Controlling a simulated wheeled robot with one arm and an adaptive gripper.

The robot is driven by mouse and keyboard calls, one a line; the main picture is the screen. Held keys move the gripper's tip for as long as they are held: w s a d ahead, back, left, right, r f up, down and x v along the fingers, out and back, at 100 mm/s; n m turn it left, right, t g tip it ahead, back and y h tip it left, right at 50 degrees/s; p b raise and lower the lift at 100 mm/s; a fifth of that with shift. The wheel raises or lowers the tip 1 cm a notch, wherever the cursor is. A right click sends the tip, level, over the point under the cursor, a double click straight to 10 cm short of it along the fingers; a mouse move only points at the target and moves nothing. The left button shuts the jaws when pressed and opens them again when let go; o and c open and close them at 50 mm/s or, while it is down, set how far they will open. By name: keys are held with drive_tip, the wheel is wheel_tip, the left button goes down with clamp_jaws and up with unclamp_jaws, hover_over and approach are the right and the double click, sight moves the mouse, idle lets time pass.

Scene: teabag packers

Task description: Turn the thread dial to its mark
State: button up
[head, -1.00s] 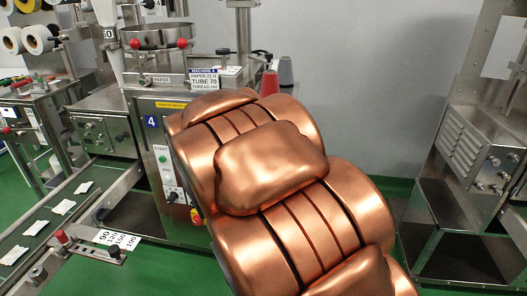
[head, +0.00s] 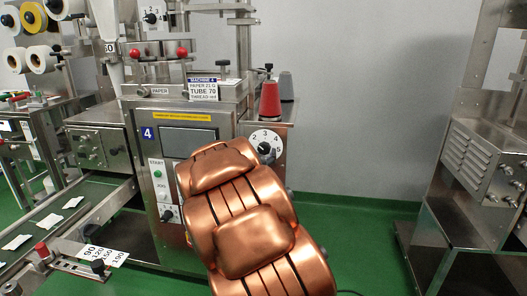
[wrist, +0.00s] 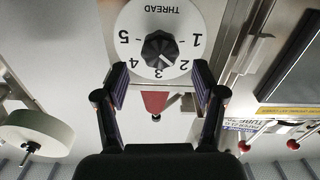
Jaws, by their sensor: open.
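The thread dial (wrist: 145,20) is a white round plate with numbers 1 to 5, upside down in the wrist view. Its black knob (wrist: 160,48) is in the middle; its pointer seems to lie near 2 to 3, but is too small to read surely. The dial also shows in the head view (head: 265,137), on the machine's front right. My gripper (wrist: 160,84) is open and empty, its two padded fingers apart just below the knob in the wrist view. In the head view my copper arm hides the gripper. The machine's sign (head: 203,88) has a thread line too blurred to read.
A red thread cone (head: 270,102) and a grey cone (head: 286,86) stand above the dial. A start panel (head: 164,190) with buttons is left of my arm. A conveyor (head: 60,215) with several teabags runs at left. Another steel machine (head: 480,165) stands right, with green floor between.

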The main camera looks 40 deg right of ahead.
sight(263, 149)
drive_tip(key=shift+x, duration=2.25)
drive_tip(key=c, duration=1.1)
drive_tip(key=shift+c, duration=0.2)
